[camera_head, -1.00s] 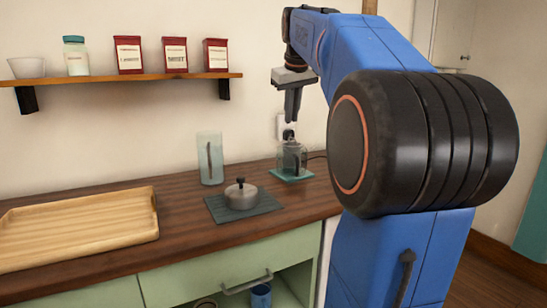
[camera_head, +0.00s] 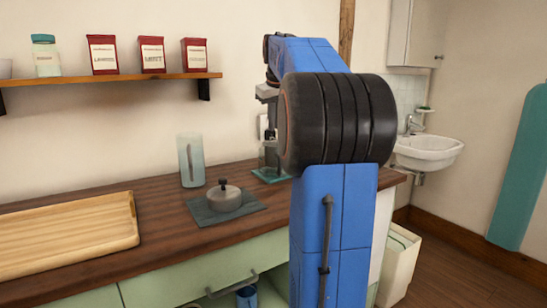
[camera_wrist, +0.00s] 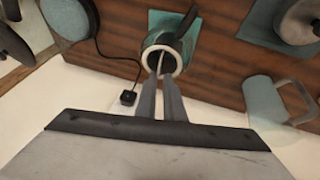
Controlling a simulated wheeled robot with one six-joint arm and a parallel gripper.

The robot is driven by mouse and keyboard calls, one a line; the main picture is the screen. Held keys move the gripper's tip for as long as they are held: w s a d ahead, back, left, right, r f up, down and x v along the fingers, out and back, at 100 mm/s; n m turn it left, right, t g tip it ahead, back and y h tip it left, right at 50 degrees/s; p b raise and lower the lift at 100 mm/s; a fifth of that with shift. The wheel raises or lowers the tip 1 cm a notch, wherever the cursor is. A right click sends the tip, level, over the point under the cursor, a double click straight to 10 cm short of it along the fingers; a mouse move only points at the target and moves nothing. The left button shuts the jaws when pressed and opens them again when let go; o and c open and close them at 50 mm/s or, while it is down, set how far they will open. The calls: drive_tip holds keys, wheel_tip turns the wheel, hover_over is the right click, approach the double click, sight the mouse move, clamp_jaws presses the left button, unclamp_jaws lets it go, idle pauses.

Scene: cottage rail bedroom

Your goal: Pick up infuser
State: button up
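A glass vessel with a pale rim and dark handle (camera_wrist: 188,22) stands on a teal coaster (camera_head: 270,176) near the wall. In the wrist view I look down at its open top. A thin pale stem (camera_wrist: 161,62) shows in the dark mouth, perhaps the infuser; the rest of it is hidden. My gripper (camera_wrist: 160,75) points down at this mouth, its two fingertips close together around the stem. A narrow gap shows between the fingers, but whether they touch the stem is unclear. In the head view my arm covers most of the vessel.
A grey pot (camera_head: 224,198) with a black knob sits on a dark mat. A tall glass pitcher (camera_head: 191,160) stands by the wall. A wooden tray (camera_head: 65,235) lies at left. A black cord and plug (camera_wrist: 127,98) lie near the vessel. A shelf (camera_head: 130,79) holds tins.

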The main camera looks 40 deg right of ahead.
drive_tip(key=shift+x, duration=3.85)
drive_tip(key=shift+s, duration=0.15)
clamp_jaws()
